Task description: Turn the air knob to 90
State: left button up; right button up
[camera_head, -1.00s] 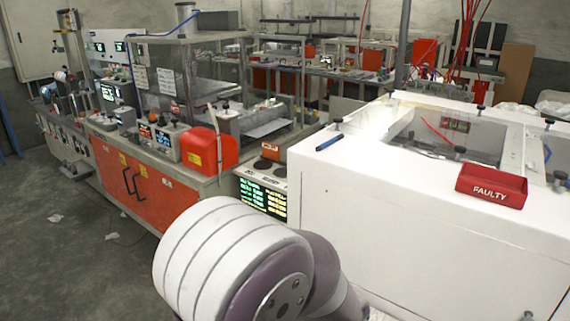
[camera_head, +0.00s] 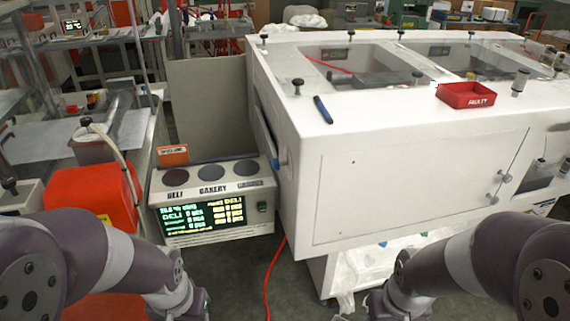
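No knob marked as the air knob can be read in this view. A small blue-and-white round part (camera_head: 279,163) sticks out of the left side of the white cabinet (camera_head: 300,190); I cannot tell whether it is that knob. Several dark knobs stand on the cabinet's top. My two arms come in at the lower left and lower right, bent, with their far ends at the bottom edge. Both grippers are outside the picture, so their state is hidden.
A control box with a lit green and yellow display (camera_head: 203,214) stands left of the cabinet. A red box (camera_head: 92,199) is at left. A red cable (camera_head: 273,275) crosses the floor between my arms.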

aim_at(276, 163)
jog(key=i+j, duration=0.2)
jog(key=j, duration=0.15)
jog(key=i+j+z, duration=0.1)
jog(key=j, duration=0.25)
jog(key=i+j, duration=0.5)
jog(key=j, duration=0.2)
jog(key=l+z, duration=0.05)
